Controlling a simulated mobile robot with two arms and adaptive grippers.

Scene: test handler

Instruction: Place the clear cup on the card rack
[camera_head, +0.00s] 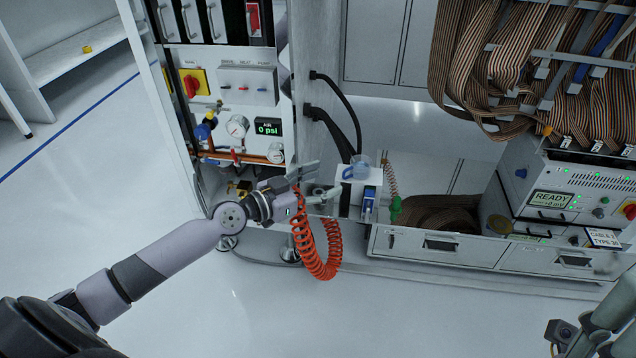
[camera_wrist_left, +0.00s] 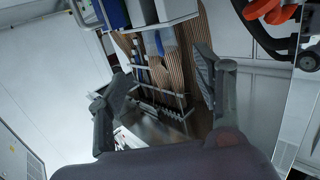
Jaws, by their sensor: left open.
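A clear cup (camera_head: 358,168) with a bluish tint stands on top of a small white box (camera_head: 350,195) in the head view. My left gripper (camera_head: 318,184) is open, its fingers just left of that box and lower than the cup. In the left wrist view its two fingers (camera_wrist_left: 163,92) are spread with nothing held between them. The cup cannot be made out in the wrist view. A rack of upright black modules (camera_head: 205,20) at the top left may be the card rack; I cannot tell for sure. My right arm shows only partly at the bottom right.
A coiled orange hose (camera_head: 318,250) hangs just below my left gripper. A blue-fronted part (camera_head: 369,200) and a green knob (camera_head: 395,207) sit by the white box. A gauge panel (camera_head: 237,125) stands left, ribbon cables (camera_head: 480,70) and an instrument (camera_head: 555,195) right.

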